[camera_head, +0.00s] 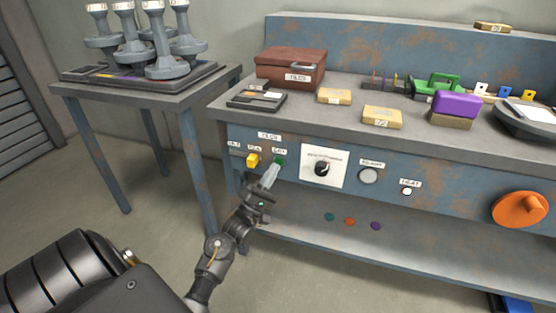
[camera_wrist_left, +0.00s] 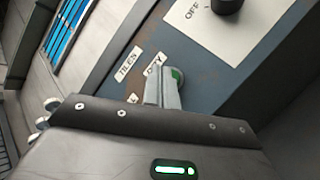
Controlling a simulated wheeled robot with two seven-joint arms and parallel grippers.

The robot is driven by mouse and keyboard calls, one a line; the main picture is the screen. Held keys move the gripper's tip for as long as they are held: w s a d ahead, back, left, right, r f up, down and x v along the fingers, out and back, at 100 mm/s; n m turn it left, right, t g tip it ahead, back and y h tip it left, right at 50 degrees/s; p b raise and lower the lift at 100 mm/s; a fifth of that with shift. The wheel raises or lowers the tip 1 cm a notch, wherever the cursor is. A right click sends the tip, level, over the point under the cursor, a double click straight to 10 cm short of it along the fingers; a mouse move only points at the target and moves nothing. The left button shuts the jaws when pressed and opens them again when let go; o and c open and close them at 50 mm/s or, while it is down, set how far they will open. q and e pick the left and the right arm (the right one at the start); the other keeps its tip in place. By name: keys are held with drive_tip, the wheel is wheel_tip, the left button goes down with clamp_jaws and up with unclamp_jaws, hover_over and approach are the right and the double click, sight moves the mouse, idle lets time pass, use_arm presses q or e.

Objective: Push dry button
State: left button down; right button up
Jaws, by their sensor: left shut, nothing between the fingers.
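The dry button is a green button (camera_head: 279,160) on the bench's blue front panel, under a small label that seems to read DRY. It also shows in the left wrist view (camera_wrist_left: 176,76), partly hidden behind the fingers. My left gripper (camera_head: 272,170) is shut and empty, its fingertips right at the green button. In the left wrist view, the closed fingers (camera_wrist_left: 163,88) overlap the button's left side. I cannot tell whether they touch it or press it. A yellow button (camera_head: 252,160) sits just left of the green one. My right gripper is not in view.
Right of the green button are a white plate with a black knob (camera_head: 322,168), a round grey button (camera_head: 368,176), a small white button (camera_head: 406,191) and an orange knob (camera_head: 520,209). A side table (camera_head: 90,88) stands at left. Several boxes lie on the bench top.

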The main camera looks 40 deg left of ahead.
use_arm(q)
drive_tip(key=s+p, duration=0.1)
drive_tip(key=s+d+p, duration=0.1)
drive_tip(key=s, duration=0.1)
drive_tip(key=s+p, duration=0.1)
drive_tip(key=shift+s+d, duration=0.35)
drive_tip(key=shift+s, duration=0.05)
idle(1.0)
